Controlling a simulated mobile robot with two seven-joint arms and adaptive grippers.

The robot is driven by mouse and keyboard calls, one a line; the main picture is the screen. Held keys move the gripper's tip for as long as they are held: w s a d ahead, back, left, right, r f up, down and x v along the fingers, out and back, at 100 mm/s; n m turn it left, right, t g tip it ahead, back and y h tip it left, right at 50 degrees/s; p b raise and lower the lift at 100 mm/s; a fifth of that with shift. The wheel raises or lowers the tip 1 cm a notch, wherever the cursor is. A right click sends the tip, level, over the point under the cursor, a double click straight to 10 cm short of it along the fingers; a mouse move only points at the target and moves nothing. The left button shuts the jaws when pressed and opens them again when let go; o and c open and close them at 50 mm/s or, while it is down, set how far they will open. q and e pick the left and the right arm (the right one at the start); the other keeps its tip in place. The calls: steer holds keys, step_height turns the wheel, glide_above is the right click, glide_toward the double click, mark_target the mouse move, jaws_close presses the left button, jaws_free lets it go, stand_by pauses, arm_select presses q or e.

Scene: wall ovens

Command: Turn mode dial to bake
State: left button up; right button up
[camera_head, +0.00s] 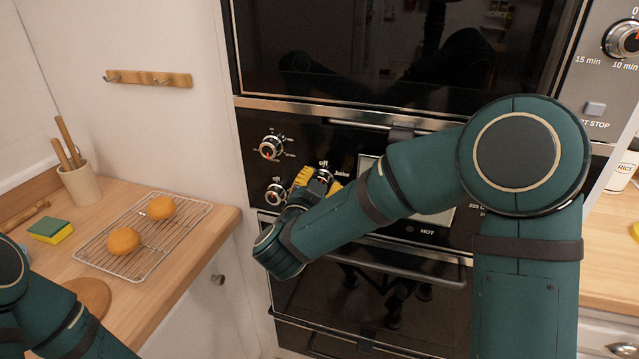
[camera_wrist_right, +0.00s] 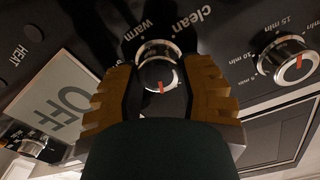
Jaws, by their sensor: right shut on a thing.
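The mode dial (camera_head: 323,174) is a silver knob on the black oven control panel, with "off" and "bake" printed near it in the head view. My right gripper (camera_head: 319,182) has its yellow fingers on either side of the dial and is shut on it. In the right wrist view the dial (camera_wrist_right: 158,66) sits between the fingers of the gripper (camera_wrist_right: 160,75), with its red mark toward the bottom of the picture. "Warm" and "clean" show beside it; other labels are hidden. My left forearm shows at the lower left, but its gripper is out of view.
Two more knobs, an upper (camera_head: 271,148) and a lower (camera_head: 276,193), sit left of the dial. A display (camera_wrist_right: 62,100) reads "OFF". The oven door handle (camera_head: 400,262) runs below the panel. A wooden counter (camera_head: 205,225) with a wire rack (camera_head: 185,222) stands at left.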

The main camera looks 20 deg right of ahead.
steer(key=m, duration=0.7)
steer(key=shift+d, duration=0.15)
stand_by(0.4)
steer(key=o, duration=1.2)
steer(key=shift+o, duration=0.2)
steer(key=shift+s, duration=0.1)
steer(key=v, duration=1.1)
steer(key=shift+s+a, duration=0.25)
steer(key=shift+a, duration=0.05)
